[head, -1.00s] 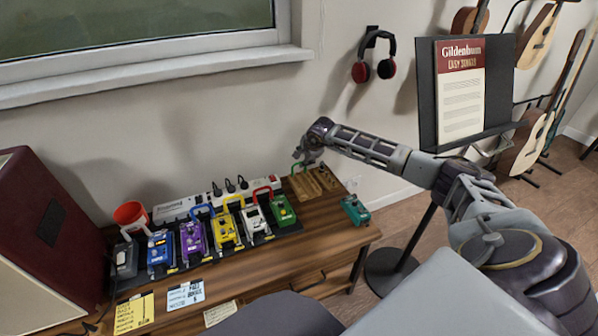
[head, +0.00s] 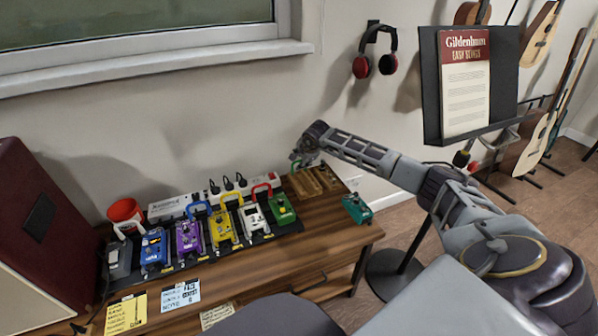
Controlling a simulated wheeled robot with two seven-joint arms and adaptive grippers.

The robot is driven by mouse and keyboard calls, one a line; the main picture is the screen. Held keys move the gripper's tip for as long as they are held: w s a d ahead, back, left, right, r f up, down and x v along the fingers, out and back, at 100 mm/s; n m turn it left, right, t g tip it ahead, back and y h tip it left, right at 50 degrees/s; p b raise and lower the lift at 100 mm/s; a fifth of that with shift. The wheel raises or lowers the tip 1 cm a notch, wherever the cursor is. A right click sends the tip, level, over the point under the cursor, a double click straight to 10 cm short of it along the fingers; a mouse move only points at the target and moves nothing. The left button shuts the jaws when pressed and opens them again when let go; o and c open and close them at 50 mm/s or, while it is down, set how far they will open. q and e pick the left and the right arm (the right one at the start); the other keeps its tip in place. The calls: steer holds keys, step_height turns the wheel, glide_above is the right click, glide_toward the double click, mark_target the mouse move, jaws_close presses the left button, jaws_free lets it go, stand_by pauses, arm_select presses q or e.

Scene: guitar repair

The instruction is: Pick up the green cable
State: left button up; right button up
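The green cable (head: 294,166) is a short curved piece at the back right of the table, by the wooden block and just left of my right gripper. My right gripper (head: 299,157) points down at it from the upper right. The fingers are small and dark here, and I cannot tell whether they touch the cable or are open or shut. My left gripper is not in view.
The wooden table (head: 325,240) holds a row of pedals, among them a green pedal (head: 281,208) and a yellow pedal (head: 222,229). A teal pedal (head: 356,208) sits at the right edge. A power strip (head: 215,197) lies behind. A music stand (head: 429,90) stands right.

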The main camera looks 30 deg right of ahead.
stand_by(0.5)
jaws_close()
